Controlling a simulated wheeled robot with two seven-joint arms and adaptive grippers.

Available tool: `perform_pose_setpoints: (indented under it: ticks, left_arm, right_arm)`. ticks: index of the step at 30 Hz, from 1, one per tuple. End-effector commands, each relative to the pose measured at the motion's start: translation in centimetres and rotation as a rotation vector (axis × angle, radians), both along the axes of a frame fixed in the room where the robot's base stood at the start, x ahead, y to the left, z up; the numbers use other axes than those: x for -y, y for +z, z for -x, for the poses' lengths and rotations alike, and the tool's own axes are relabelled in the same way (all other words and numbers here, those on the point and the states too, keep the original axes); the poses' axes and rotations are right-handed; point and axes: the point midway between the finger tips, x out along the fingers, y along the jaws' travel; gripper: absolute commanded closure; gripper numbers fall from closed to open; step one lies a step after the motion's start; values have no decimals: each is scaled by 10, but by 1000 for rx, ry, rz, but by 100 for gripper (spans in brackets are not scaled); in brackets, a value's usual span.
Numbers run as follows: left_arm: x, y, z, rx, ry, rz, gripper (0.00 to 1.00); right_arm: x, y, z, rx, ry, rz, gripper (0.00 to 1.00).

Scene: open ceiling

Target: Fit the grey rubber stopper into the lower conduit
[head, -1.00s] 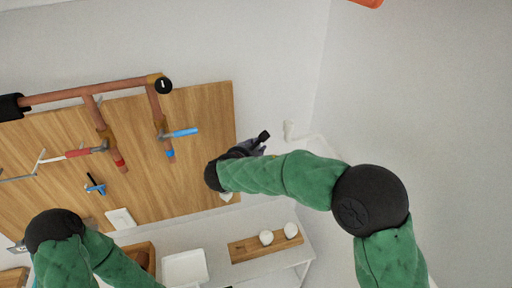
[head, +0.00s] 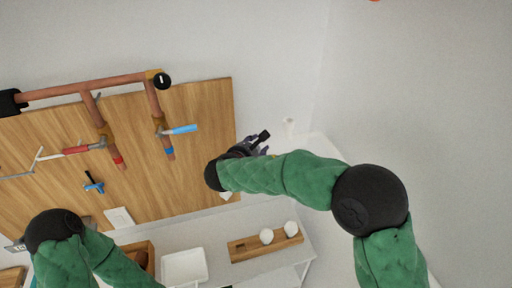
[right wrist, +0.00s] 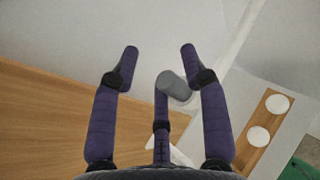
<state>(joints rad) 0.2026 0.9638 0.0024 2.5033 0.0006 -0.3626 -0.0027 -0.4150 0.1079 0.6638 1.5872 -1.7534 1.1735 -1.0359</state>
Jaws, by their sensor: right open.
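My right gripper (head: 260,142) is open beside the right edge of the wooden panel. In the right wrist view its purple fingers (right wrist: 158,62) are spread. A grey cylinder (right wrist: 177,86) shows between and beyond the fingers, partly behind the lower one; they are not closed on it. I cannot tell whether it is the stopper. I cannot tell which pipe end is the lower conduit. My left arm shows at lower left, but its gripper is not visible.
Below, a white bench holds a white tray (head: 184,266) and a wooden block (head: 242,252) with two white round pieces. The wall at right is bare.

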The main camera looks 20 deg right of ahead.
Motion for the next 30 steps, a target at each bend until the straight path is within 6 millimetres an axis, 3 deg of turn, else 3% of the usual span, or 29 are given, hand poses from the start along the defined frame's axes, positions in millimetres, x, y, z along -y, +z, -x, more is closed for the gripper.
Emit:
perform_pose_setpoints:
  ticks: [1, 13, 30]
  left_arm:
    - [0, 0, 0, 0, 0, 0, 0]
    - [0, -1, 0, 0, 0, 0, 0]
    - [0, 0, 0, 0, 0, 0, 0]
  right_arm:
    - [-1, -10, 3, -20, 2, 2, 45]
    - [-7, -9, 10, -26, 5, 3, 45]
    - [-63, 38, 77, -5, 4, 1, 45]
